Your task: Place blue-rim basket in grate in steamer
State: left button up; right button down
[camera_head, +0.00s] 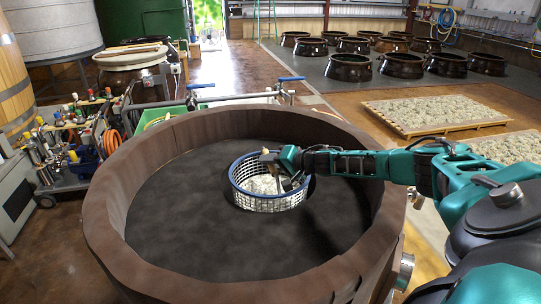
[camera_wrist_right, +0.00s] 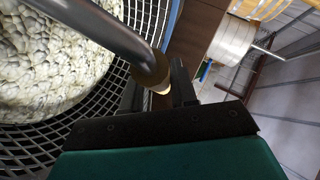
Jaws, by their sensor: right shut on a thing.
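The blue-rim basket (camera_head: 240,192) is a round white mesh basket filled with pale lumpy material. It is inside the large brown round steamer (camera_head: 103,205), right of the centre, over a dark flat surface (camera_head: 190,225) that looks like the grate. I cannot tell whether it touches that surface. My right gripper (camera_head: 277,158) reaches in from the right over the basket's far rim. In the right wrist view my gripper (camera_wrist_right: 158,90) is shut on the brown end of a grey metal handle (camera_wrist_right: 100,25), beside the mesh and blue rim. My left gripper is not in view.
The steamer's thick raised wall surrounds the basket. Blue-handled pipes (camera_head: 292,79) run behind it. A cart with bottles and hoses (camera_head: 75,140) stands at left. Pallets of pale material (camera_head: 435,113) and several dark jars (camera_head: 349,67) lie beyond at right.

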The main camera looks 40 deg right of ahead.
jog(key=shift+w+f, duration=0.15)
jog(key=shift+f, duration=1)
jog(key=c, duration=1.3)
grip_release()
jog(key=shift+f, duration=0.25)
jog(key=o, duration=0.4)
jog(key=shift+r, duration=0.45)
notch_tip(320, 180, up, 4)
send_over(302, 185)
jog(key=w, duration=0.1)
jog(key=shift+s+r, duration=0.5)
